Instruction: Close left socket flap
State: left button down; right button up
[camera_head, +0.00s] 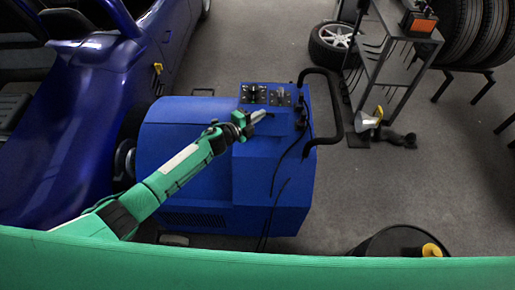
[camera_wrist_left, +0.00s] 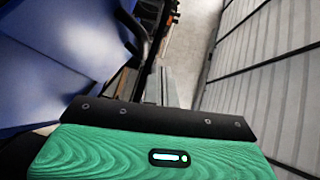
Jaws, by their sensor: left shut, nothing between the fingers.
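The blue hub dynamometer (camera_head: 190,140) stands in the middle of the head view. Its top carries a dark panel of sockets and controls (camera_head: 265,95) at the far edge. The socket flaps are too small to tell apart or to say whether they stand open. My left gripper (camera_head: 262,114) is shut and empty, just on the near side of the panel. I cannot tell whether its tips touch the housing. In the left wrist view the grey fingers (camera_wrist_left: 162,85) point away beside a blue surface (camera_wrist_left: 50,70). My right gripper is not in view.
A black bar handle (camera_head: 335,105) and dark cables (camera_head: 280,170) are on the dynamometer's right side. A blue car (camera_head: 75,120) stands at the left. A metal rack (camera_head: 385,60), a loose wheel (camera_head: 332,42) and stacked tyres (camera_head: 480,30) are at the upper right.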

aim_at(263, 120)
pick_arm(q)
jog(key=shift+w, duration=0.5)
jog(key=shift+w+g, duration=0.3)
jog(key=shift+w+f+n+g+y, duration=0.15)
jog(key=shift+w+n+g+y, duration=0.15)
jog(key=shift+w+n+y, duration=0.15)
jog(key=shift+w+f, duration=0.15)
jog(key=shift+f, duration=0.15)
jog(key=shift+w+f, duration=0.2)
jog(key=shift+w, duration=0.2)
jog(key=shift+w+f+b, duration=0.7)
jog(key=shift+w+b, duration=0.25)
jog(key=shift+b, duration=0.05)
jog(key=shift+r, duration=0.1)
